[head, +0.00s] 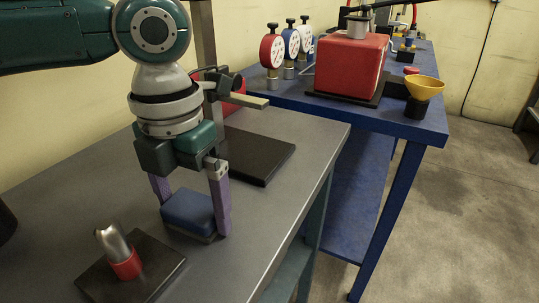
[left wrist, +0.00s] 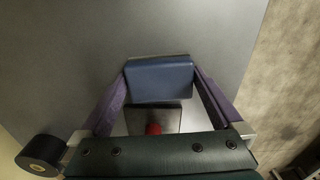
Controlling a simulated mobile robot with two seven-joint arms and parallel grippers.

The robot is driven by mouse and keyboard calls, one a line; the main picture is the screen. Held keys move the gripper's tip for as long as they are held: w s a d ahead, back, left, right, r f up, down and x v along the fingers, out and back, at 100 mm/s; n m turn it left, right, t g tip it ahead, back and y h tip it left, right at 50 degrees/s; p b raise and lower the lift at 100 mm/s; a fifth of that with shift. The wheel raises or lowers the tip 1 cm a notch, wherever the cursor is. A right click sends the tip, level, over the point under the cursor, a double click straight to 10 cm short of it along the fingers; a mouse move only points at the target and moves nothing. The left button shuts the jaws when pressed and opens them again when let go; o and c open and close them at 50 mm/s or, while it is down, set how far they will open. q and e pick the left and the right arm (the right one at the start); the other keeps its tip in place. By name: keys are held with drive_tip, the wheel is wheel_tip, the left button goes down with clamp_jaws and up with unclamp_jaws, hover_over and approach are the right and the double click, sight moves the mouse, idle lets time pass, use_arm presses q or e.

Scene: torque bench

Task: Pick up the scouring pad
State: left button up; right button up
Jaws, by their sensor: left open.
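The scouring pad is a blue block (head: 189,211) with a thin greyish layer underneath, lying on the grey bench top. It also shows in the left wrist view (left wrist: 160,78), near the middle. My left gripper (head: 194,216) points down over it, with its two purple fingers on either side of the pad. The jaws are open, and the fingertips sit close beside the pad's ends. I cannot tell whether they touch it. My right gripper is not in view.
A black plate (head: 158,266) with a red-based metal piece (head: 126,263) stands in front of the pad. Another dark plate (head: 262,157) lies behind. A blue bench (head: 432,127) at right holds gauges (head: 272,52), a red block (head: 345,66) and a yellow funnel (head: 425,87).

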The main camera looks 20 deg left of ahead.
sight(192, 205)
use_arm(q)
drive_tip(key=c, duration=1)
drive_tip(key=shift+r, duration=0.2)
wheel_tip(192, 205, up, 20)
drive_tip(key=p, duration=0.2)
drive_tip(key=shift+f+p, duration=0.1)
drive_tip(key=shift+p, duration=0.25)
drive_tip(key=o, duration=0.8)
drive_tip(key=c, duration=0.6)
